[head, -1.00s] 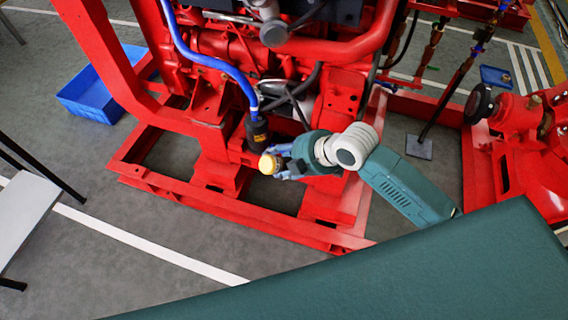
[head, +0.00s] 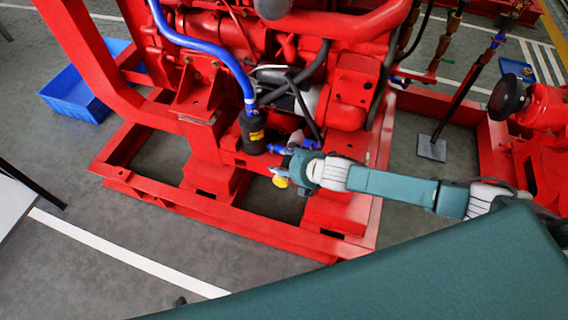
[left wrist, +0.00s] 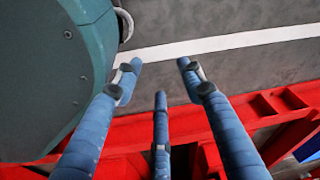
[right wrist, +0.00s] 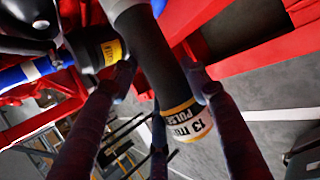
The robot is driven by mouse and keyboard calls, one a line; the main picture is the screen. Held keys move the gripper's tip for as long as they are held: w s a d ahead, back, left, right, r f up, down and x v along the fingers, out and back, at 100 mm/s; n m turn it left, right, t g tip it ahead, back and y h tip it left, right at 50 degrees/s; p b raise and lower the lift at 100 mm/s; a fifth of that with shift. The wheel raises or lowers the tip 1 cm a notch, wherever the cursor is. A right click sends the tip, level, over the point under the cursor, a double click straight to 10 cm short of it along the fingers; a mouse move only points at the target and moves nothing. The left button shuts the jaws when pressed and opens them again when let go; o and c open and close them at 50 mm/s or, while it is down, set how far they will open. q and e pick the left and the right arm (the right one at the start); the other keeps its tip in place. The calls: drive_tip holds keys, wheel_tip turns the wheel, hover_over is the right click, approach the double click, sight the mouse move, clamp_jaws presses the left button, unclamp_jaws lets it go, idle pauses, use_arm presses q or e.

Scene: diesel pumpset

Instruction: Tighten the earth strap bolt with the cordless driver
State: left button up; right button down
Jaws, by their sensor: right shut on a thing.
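The cordless driver (right wrist: 160,60) is a black cylinder with a yellow and white label reading "13 mm PULSE" at one end and a grey part at the other. My right gripper (right wrist: 160,78) is shut around its body. In the head view, my right gripper (head: 287,160) is low at the red engine's side, with the driver's yellow end (head: 280,181) showing below it. My left gripper (left wrist: 160,66) is open and empty, its blue fingers apart over grey floor and red frame. I cannot make out the earth strap or its bolt; the driver's grey end leaves the right wrist view.
A black canister (head: 252,132) with a yellow label and blue hose (head: 215,55) is close beside the right gripper. The red base frame (head: 225,225) runs below. A blue crate (head: 75,97) stands on the floor at left. Open floor (head: 120,280) lies in front.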

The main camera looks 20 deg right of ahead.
sight(290, 156)
use_arm(q)
drive_tip(key=shift+w+r, duration=0.1)
use_arm(e)
drive_tip(key=shift+w, duration=0.15)
drive_tip(key=shift+w+d+b, duration=0.25)
drive_tip(key=shift+w+b, duration=0.1)
drive_tip(key=shift+w+d+b, duration=0.45)
drive_tip(key=shift+w+d, duration=0.15)
drive_tip(key=shift+w, duration=0.25)
use_arm(q)
drive_tip(key=shift+w+d+r, duration=0.1)
drive_tip(key=shift+w+r, duration=0.4)
drive_tip(key=shift+r, duration=0.3)
drive_tip(key=shift+w+d+r, duration=0.1)
drive_tip(key=shift+w+r, duration=0.4)
drive_tip(key=shift+r, duration=0.25)
use_arm(e)
drive_tip(key=shift+w+d, duration=0.4)
drive_tip(key=shift+w, duration=0.2)
drive_tip(key=shift+r, duration=0.1)
use_arm(q)
drive_tip(key=shift+p, duration=0.3)
drive_tip(key=shift+s+a+f, duration=0.15)
drive_tip(key=shift+s+f, duration=0.25)
drive_tip(key=shift+f, duration=0.25)
drive_tip(key=shift+w+f, duration=0.15)
drive_tip(key=shift+f, duration=0.1)
use_arm(e)
drive_tip(key=shift+s+r, duration=0.1)
